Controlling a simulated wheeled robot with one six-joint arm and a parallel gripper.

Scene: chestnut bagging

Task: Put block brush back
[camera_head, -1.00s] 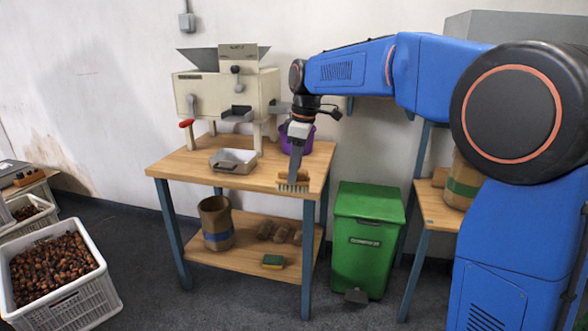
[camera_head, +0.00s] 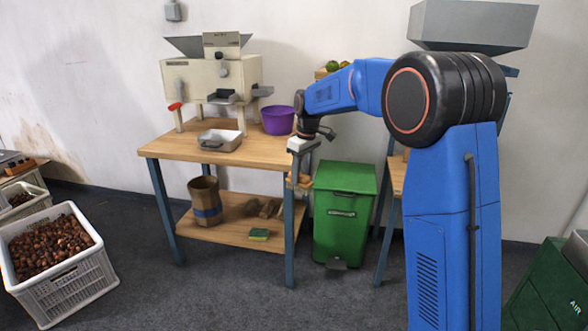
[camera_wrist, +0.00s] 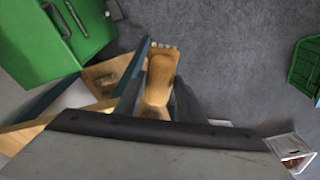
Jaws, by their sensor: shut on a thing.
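The block brush (camera_wrist: 160,80) has a wooden body with pale bristle tufts just showing at its far end in the wrist view. My gripper (camera_wrist: 157,100) is shut on it, with a dark finger on each side. In the head view my gripper (camera_head: 300,168) points down at the right front corner of the wooden workbench (camera_head: 265,157). The brush (camera_head: 299,181) shows there as a small tan piece below the fingers, beside the bench's right edge and partly hidden by the gripper. It hangs clear of the floor.
A green lidded bin (camera_head: 345,205) stands just right of the bench. A metal tray (camera_head: 220,140), a purple bowl (camera_head: 278,120) and a cream machine (camera_head: 210,78) are on the bench top.

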